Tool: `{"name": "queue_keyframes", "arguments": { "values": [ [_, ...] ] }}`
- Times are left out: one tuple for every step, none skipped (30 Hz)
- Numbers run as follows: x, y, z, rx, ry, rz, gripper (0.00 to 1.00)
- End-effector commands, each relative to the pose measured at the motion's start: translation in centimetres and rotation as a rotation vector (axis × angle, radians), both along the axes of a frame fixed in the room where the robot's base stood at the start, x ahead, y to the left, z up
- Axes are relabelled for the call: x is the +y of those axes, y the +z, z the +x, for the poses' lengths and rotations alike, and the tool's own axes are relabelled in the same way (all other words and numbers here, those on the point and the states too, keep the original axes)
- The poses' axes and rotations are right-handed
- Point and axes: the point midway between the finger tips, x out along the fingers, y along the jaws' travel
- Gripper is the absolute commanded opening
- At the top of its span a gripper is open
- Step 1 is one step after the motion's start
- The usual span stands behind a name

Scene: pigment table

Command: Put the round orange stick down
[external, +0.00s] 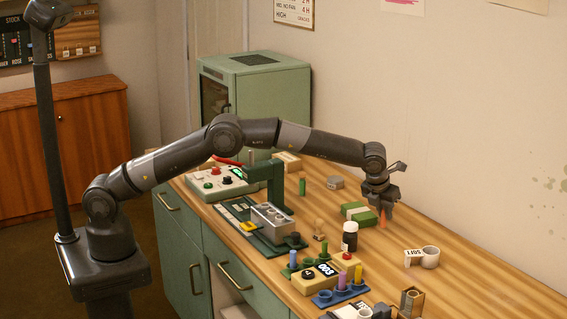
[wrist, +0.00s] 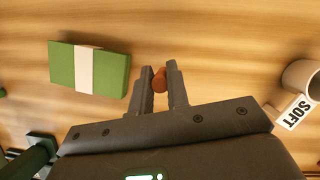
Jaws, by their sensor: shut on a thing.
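The round orange stick (wrist: 160,80) is between the two fingers of my gripper (wrist: 162,88) in the wrist view, seen nearly end-on. The gripper is shut on it. In the external view the orange stick (external: 383,224) hangs below my gripper (external: 381,205), pointing down over the wooden table (external: 460,290). Whether its lower end touches the table cannot be told.
A green block with a white band (wrist: 88,68) lies left of the gripper. A dark jar (external: 349,237) and coloured sticks in a blue holder (external: 340,292) are nearer the front. Bare wood surrounds the gripper.

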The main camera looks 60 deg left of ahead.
Motion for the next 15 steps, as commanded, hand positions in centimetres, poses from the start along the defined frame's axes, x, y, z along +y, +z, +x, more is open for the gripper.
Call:
{"name": "queue_keyframes", "arguments": {
  "values": [
    [0.0,-1.0,-0.1,0.004,0.001,0.003,0.0],
    [0.0,-1.5,-0.1,0.003,0.001,0.003,0.0],
    [0.0,-1.9,0.0,0.002,0.0,0.003,0.0],
    [0.1,-2.1,0.0,0.0,0.001,0.002,0.0],
    [0.0,-2.3,0.0,0.0,0.001,0.002,0.0],
    [0.0,-2.3,0.0,0.0,0.002,0.001,0.0],
    [0.0,-2.3,0.0,-0.001,0.001,0.001,0.0],
    [0.0,-2.3,0.0,-0.001,0.001,0.001,0.0],
    [0.0,-2.3,0.0,0.0,0.001,0.001,0.0],
    [0.0,-2.3,0.0,0.0,0.001,0.001,0.0],
    [0.0,-2.3,0.0,0.0,0.001,0.001,0.0],
    [0.0,-2.3,0.0,0.0,0.001,0.001,0.0],
    [0.0,-2.4,0.0,0.0,0.001,0.001,0.0],
    [0.0,-2.5,0.0,0.0,0.002,0.001,0.0],
    [0.0,-2.6,0.0,0.0,0.002,0.001,0.0]
  ]
}}
